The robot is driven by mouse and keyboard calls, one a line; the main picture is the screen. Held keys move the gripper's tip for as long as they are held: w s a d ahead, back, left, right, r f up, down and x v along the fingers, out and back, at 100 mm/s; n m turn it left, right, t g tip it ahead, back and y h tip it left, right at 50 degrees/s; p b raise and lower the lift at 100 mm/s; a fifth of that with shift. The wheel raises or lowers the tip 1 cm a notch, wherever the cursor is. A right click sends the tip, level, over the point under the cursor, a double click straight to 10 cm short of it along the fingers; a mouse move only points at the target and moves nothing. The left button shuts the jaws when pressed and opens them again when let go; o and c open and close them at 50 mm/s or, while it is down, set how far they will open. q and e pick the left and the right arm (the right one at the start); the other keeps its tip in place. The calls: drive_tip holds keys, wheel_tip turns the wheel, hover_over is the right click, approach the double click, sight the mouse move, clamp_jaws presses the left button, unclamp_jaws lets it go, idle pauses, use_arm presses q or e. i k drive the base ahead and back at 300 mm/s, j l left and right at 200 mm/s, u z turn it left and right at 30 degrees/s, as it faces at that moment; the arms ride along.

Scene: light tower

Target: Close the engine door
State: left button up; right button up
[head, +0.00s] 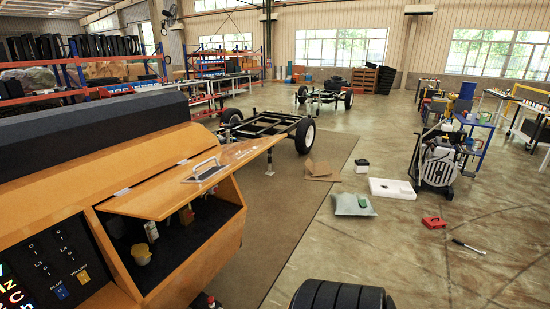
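The engine door (165,196) is an orange flap on the orange light tower body (95,170). It is hinged along its upper edge and stands open, raised outward. A silver handle (205,170) sits on its upper face near the outer edge. Below it the dark compartment (205,225) is open, with small light-coloured parts inside; much of the interior is shadowed or hidden. Neither of my grippers is in view.
A dark panel with letters and labels (50,270) is left of the opening. A black ribbed round object (343,296) is at the bottom edge. A grey bag (352,204), white tray (391,188) and red box (434,222) lie right. The mat (285,215) beside the tower is mostly clear.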

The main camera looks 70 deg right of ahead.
sight(156, 198)
drive_tip(key=z, duration=1.55)
